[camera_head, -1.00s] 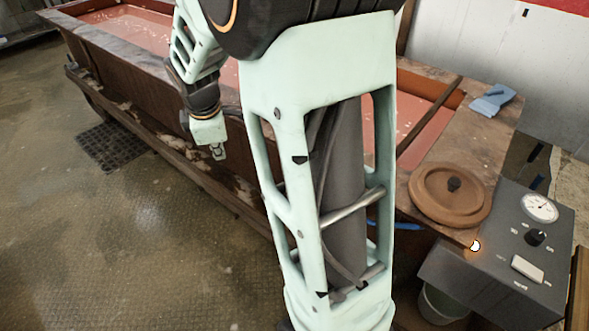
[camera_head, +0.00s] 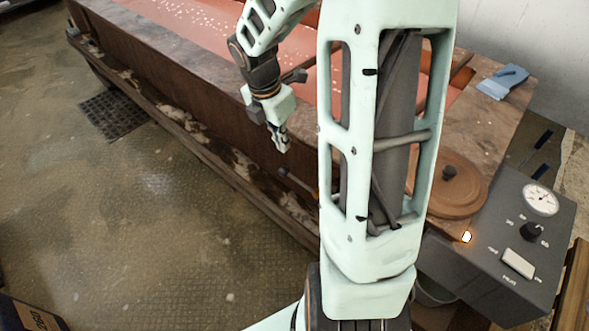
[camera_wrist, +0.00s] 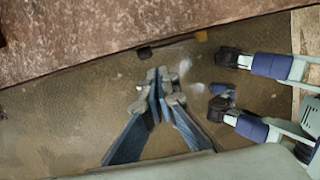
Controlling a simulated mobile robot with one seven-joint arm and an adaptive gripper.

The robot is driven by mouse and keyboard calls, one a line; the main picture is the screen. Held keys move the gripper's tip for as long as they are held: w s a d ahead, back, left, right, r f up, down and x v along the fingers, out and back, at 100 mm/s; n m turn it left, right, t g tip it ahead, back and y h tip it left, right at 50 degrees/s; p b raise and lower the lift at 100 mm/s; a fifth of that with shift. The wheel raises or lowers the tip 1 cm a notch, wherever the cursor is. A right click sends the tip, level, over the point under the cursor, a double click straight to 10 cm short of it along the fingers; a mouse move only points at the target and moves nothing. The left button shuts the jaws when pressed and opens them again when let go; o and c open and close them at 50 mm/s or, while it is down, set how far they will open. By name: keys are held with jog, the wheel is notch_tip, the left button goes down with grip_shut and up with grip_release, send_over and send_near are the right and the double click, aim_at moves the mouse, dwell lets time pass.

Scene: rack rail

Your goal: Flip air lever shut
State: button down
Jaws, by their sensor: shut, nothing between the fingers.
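A thin dark lever-like bar (camera_head: 298,183) with a yellowish end sticks out low by the tank's front side, left of my arm column. It is probably the air lever. In the wrist view a similar bar (camera_wrist: 175,43) with a dark knob at its left and a yellow end at its right lies just beyond my fingertips. Whether it stands open or shut I cannot tell. My gripper (camera_head: 282,142) points down beside the tank's front, above and left of the bar, apart from it in the picture. In the wrist view my gripper (camera_wrist: 163,80) is shut and empty.
A long rusty tank (camera_head: 150,65) with reddish liquid runs along the back. A grey control box (camera_head: 500,250) with gauge and knob stands at the right, near a round brown lid (camera_head: 450,184). A dark floor grate (camera_head: 115,114) lies left.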

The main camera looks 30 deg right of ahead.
aim_at(290, 176)
jog(key=d+f+b, duration=0.1)
jog(key=f, duration=0.3)
jog(key=f+b, duration=0.1)
jog(key=f, duration=0.4)
jog(key=d+f+b, duration=0.1)
jog(key=f, duration=0.3)
jog(key=shift+w+d+f, duration=0.3)
jog(key=shift+f, duration=0.1)
jog(key=shift+w+f+g+p, duration=0.2)
jog(key=shift+f+g+p, duration=0.3)
jog(key=shift+p, duration=0.1)
jog(key=shift+w+f, duration=0.1)
jog(key=shift+f, duration=0.65)
jog(key=a+r, duration=0.3)
jog(key=r, duration=0.8)
jog(key=shift+w+r, duration=0.35)
jog(key=shift+w, duration=0.1)
